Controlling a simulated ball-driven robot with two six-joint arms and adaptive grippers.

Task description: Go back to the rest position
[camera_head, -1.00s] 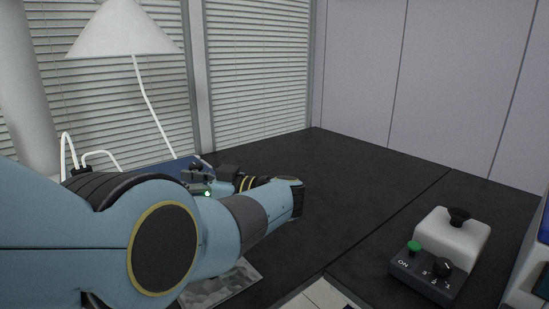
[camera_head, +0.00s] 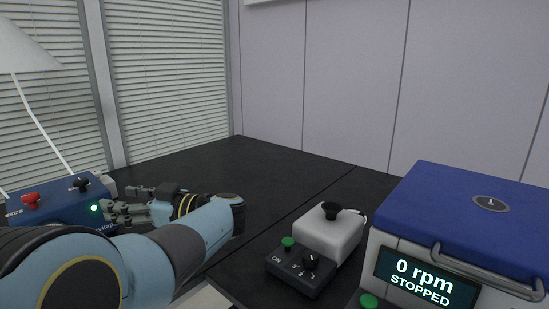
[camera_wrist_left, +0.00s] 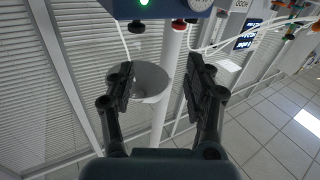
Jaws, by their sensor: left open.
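My left gripper (camera_head: 124,202) is in the head view at the left, pointing left, above the black bench (camera_head: 270,172). Its fingers are apart and nothing is between them. In the left wrist view the two fingers of my left gripper (camera_wrist_left: 158,88) stand wide apart with an empty gap. Behind that gap are a white lamp shade (camera_wrist_left: 150,80) and window blinds. My right gripper is in neither view.
A blue device (camera_head: 60,205) with red and black knobs and a green light stands near the left gripper. A white mixer (camera_head: 325,235) with a dark control front stands mid-right. A blue-lidded centrifuge (camera_head: 460,200) reads "0 rpm STOPPED". The back of the bench is clear.

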